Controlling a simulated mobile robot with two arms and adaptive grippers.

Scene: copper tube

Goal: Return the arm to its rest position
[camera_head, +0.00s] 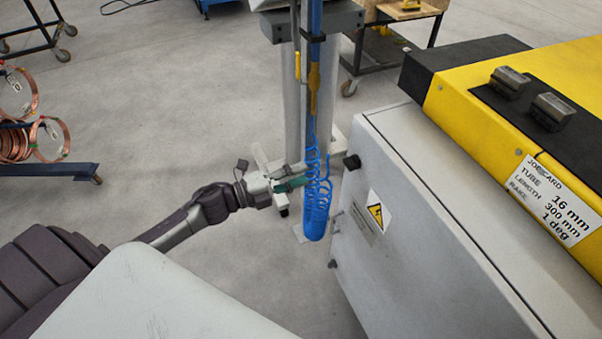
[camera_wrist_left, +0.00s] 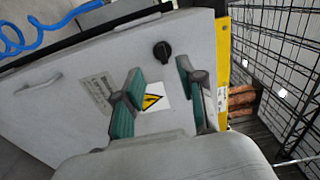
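My left arm reaches in from the left in the head view. Its left gripper (camera_head: 296,180) has teal finger pads and is beside the blue coiled hose (camera_head: 317,190), overlapping it in the picture. In the left wrist view the gripper (camera_wrist_left: 160,93) has its fingers apart with nothing between them. The grey cabinet (camera_wrist_left: 55,110) with a yellow warning label (camera_wrist_left: 152,101) shows beyond the fingers. The hose is off to the upper left there (camera_wrist_left: 40,38). I cannot tell from the head view whether the arm touches the hose. My right gripper is not in view.
The cabinet (camera_head: 400,240) with a yellow and black top (camera_head: 480,105) stands on the right. A grey post (camera_head: 293,100) stands behind the hose. Copper coils (camera_head: 15,143) sit on a blue rack (camera_head: 60,170) at far left. Open floor (camera_head: 160,110) lies between.

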